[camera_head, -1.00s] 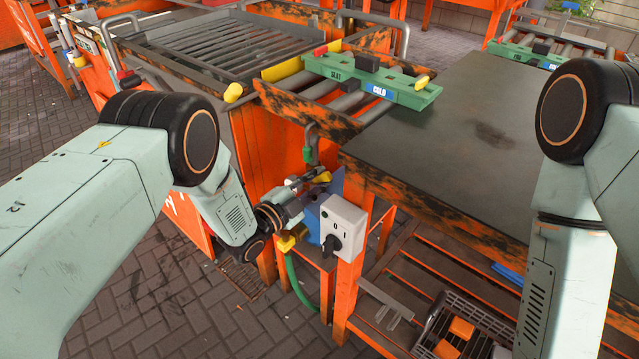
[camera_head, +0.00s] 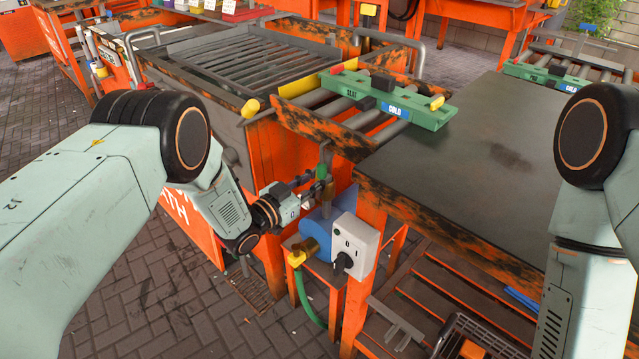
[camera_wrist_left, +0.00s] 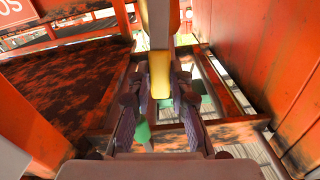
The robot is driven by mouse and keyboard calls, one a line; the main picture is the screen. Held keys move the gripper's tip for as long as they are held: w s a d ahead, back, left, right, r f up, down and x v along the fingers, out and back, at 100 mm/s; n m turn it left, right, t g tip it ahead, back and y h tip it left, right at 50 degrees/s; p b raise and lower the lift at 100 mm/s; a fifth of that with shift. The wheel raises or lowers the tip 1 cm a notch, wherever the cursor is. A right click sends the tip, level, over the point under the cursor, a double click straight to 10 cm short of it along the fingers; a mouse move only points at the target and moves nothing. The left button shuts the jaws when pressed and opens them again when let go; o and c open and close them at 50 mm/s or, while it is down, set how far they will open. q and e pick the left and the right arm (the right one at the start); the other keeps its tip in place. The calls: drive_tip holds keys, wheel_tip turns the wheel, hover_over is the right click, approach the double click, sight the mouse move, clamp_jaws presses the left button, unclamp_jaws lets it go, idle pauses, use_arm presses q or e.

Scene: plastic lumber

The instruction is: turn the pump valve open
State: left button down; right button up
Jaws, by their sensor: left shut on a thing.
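The pump (camera_head: 318,230) is a blue body on an orange stand below the table's near left corner. A grey pipe with a green fitting (camera_head: 322,172) rises above it. My left gripper (camera_head: 318,188) reaches in from the left, above the pump, at this pipe. In the left wrist view, its dark fingers stand on both sides of a yellow handle (camera_wrist_left: 160,78), which I take as the valve lever, and the gripper is shut on it. A green part (camera_wrist_left: 143,131) shows below the handle. The lever is hidden in the head view. My right gripper is out of view.
A white switch box (camera_head: 356,240) with a black knob sits right of the pump. A yellow fitting (camera_head: 300,250) with a green hose is below left. The orange-edged table (camera_head: 470,150) and the slatted tank (camera_head: 235,55) stand close by.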

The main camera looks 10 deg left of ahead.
use_arm(q)
drive_tip(key=shift+w+a+n, duration=0.15)
drive_tip(key=shift+a+n, duration=0.1)
drive_tip(key=shift+n, duration=0.15)
idle(0.3)
drive_tip(key=c, duration=1.2)
unclamp_jaws()
drive_tip(key=v, duration=1.2)
